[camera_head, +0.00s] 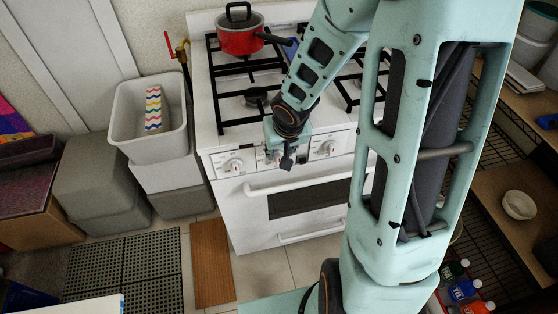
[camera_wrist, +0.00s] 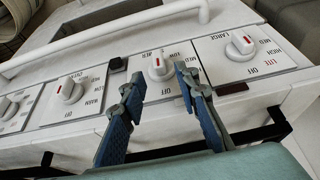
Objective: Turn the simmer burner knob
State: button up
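The white stove front carries a row of white knobs with red marks. In the wrist view one knob (camera_wrist: 160,66) lies just ahead of my gripper (camera_wrist: 154,80), roughly between the lines of its two blue fingers. The fingers are open and apart, with nothing held between them; I cannot tell whether either touches the knob. The panel lettering is upside down, and I cannot read which knob is marked simmer. Another knob (camera_wrist: 240,46) marked "LARGE" is to the right, and one (camera_wrist: 69,89) to the left. In the head view my gripper (camera_head: 287,164) is at the control panel, hiding part of it.
A white oven handle (camera_head: 300,184) sticks out below the panel. A red pot (camera_head: 240,40) stands on the back left of the cooktop. Grey crates (camera_head: 172,168) are stacked left of the stove, and shelves (camera_head: 520,170) stand at the right.

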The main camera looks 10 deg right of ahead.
aim_at(279, 156)
jog(key=shift+b+x, duration=0.75)
jog(key=shift+x, duration=1.1)
jog(key=shift+c, duration=0.3)
grip_shut()
